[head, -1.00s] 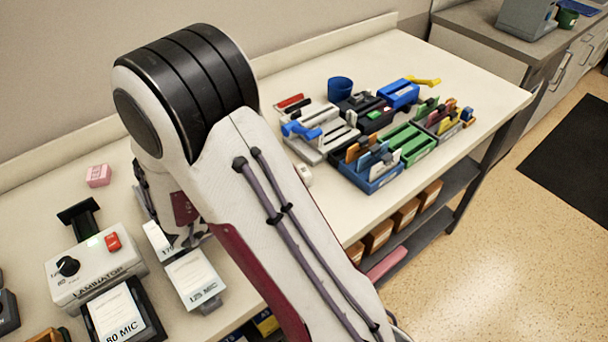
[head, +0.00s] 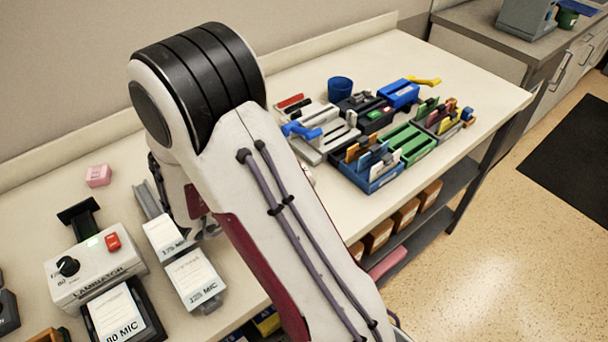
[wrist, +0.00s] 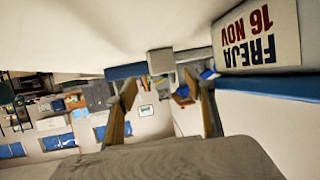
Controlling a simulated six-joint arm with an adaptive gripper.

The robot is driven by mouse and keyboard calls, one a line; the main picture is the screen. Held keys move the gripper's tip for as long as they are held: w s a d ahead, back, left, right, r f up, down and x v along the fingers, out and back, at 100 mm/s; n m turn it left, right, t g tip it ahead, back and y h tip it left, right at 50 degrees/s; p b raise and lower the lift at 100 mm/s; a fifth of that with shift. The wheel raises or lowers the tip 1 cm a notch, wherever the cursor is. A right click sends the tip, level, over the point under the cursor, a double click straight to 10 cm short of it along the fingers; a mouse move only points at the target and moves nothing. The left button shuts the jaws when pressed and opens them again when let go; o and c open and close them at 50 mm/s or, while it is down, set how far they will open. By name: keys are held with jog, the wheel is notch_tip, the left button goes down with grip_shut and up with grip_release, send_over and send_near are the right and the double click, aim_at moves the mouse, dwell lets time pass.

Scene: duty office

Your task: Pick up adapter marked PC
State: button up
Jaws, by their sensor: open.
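I cannot make out an adapter marked PC in either view; no PC lettering is legible. My gripper (wrist: 160,88) shows in the wrist view with its two fingers apart and nothing held between them. In the head view my arm hides most of the gripper and part of the bench behind it. A small pale block (wrist: 161,62) shows beyond the fingertips in the wrist view; I cannot tell what it is.
The bench (head: 290,75) holds a laminator (head: 95,270), a pink block (head: 98,175), pouch stacks marked 80 MIC (head: 117,315) and 125 MIC (head: 193,277), a blue cup (head: 340,89), a blue tray (head: 372,178) and a green tray (head: 410,143). A FREJA label (wrist: 256,35) appears upside down.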

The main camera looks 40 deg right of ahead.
jog(key=shift+d, duration=0.1)
jog(key=shift+w+x, duration=0.15)
jog(key=shift+x, duration=0.55)
jog(key=shift+w+x, duration=0.15)
jog(key=shift+x, duration=1.6)
jog(key=c, duration=1)
